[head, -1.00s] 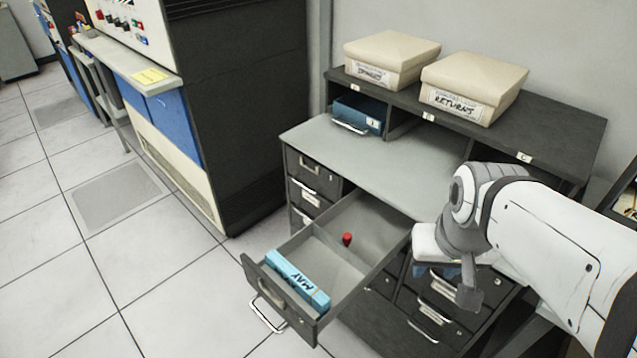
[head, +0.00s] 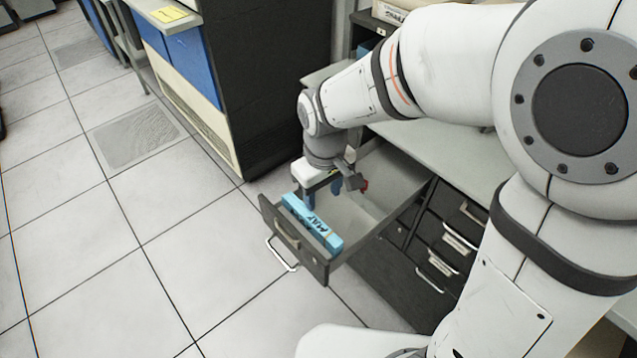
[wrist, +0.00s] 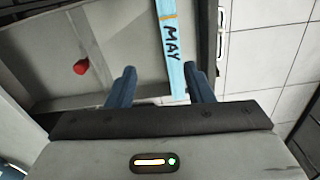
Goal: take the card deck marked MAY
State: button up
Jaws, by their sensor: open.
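The light-blue card deck marked MAY (head: 312,225) lies at the front of an open drawer (head: 372,208), along the drawer's front panel. In the wrist view the deck (wrist: 172,48) shows its dark MAY lettering and an orange band. My gripper (head: 322,196) is over the drawer near the deck. Its two blue fingers (wrist: 160,84) are apart in the wrist view, with the lower end of the deck appearing between them, nearer the right finger. Nothing is held. The height of the fingers above the deck is hard to tell.
A small red object (wrist: 81,67) lies in the drawer's rear compartment, behind a divider. The drawer's front handle (head: 281,254) sticks out over open tiled floor (head: 190,240). Closed drawers (head: 440,245) stand to the right. A dark machine cabinet (head: 270,90) stands behind.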

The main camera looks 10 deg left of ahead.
aim_at(310, 217)
jog(key=a+f, duration=0.1)
jog(key=a+f+n, duration=0.1)
jog(key=a, duration=0.1)
jog(key=shift+s+f, duration=0.2)
jog(key=shift+f, duration=0.05)
jog(key=f, duration=0.7)
jog(key=shift+w+d, duration=0.15)
jog(key=shift+w, duration=0.05)
jog(key=shift+r, duration=0.1)
grip_shut()
